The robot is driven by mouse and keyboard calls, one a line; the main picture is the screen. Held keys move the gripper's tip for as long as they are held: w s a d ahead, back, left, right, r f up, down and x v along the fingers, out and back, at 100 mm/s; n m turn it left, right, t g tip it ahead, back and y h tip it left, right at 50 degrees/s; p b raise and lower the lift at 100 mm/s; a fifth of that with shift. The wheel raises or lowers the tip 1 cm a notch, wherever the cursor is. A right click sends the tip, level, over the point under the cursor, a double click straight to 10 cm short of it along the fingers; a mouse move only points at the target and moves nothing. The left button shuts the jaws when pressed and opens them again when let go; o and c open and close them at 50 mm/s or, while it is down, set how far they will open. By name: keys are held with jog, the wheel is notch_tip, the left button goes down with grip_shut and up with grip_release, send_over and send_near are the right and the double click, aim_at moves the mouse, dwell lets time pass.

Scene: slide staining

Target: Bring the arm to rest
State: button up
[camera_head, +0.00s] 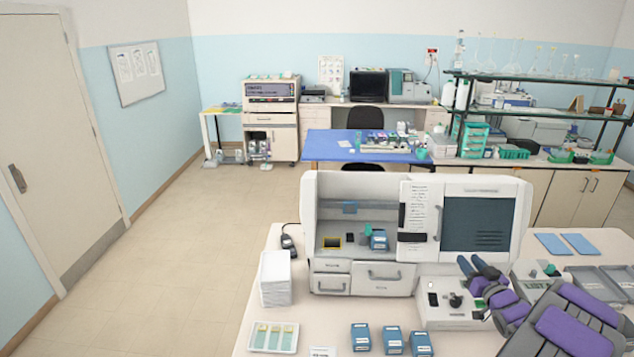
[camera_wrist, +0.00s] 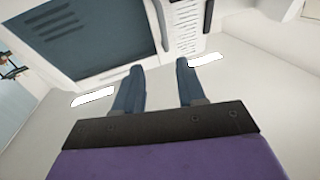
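My gripper (camera_head: 473,264) is at the right of the head view, above the white table (camera_head: 262,322) and in front of the white staining machine (camera_head: 532,200). In the wrist view my gripper (camera_wrist: 157,80) has its two blue-grey fingers apart, with nothing between them. The fingers point toward the machine's dark panel (camera_wrist: 85,50). My purple and grey arm runs from the gripper to the lower right of the head view.
A white device (camera_head: 432,318) stands below the gripper. Slides lie in a white tray (camera_head: 274,338) at the front left, by a white stack (camera_head: 275,280). Several blue boxes (camera_head: 392,341) stand at the front. Grey trays (camera_head: 592,286) and blue pads (camera_head: 580,244) lie on the right.

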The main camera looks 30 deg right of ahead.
jog(key=w+a+g+b, duration=0.45)
jog(key=w+a, duration=0.35)
jog(key=w, duration=0.2)
jog(key=a+f+n+g+y+b, duration=0.1)
jog(key=a+g+b, duration=0.15)
jog(key=a, duration=0.65)
jog(key=a+f+g+b, duration=0.2)
jog(key=a+b, duration=0.2)
jog(key=a, duration=0.4)
jog(key=s+a+f+n+g+y+b, duration=0.1)
jog(key=s+a+f+g+b, duration=0.1)
jog(key=s+a, duration=0.6)
jog(key=s+a+f+g+y+b, duration=0.25)
jog(key=s+a, duration=0.25)
jog(key=a, duration=0.7)
jog(key=s+a+f+n+g+y+b, duration=0.1)
jog(key=s+a+g+b, duration=0.1)
jog(key=s+a, duration=0.5)
jog(key=s+a+f+n+g+y+b, duration=0.1)
jog(key=s+a+f+n+g+b, duration=0.1)
jog(key=s+a, duration=0.6)
jog(key=s+g, duration=0.1)
jog(key=s, duration=0.3)
jog(key=shift+s+f, duration=0.15)
jog(key=shift+s, duration=0.2)
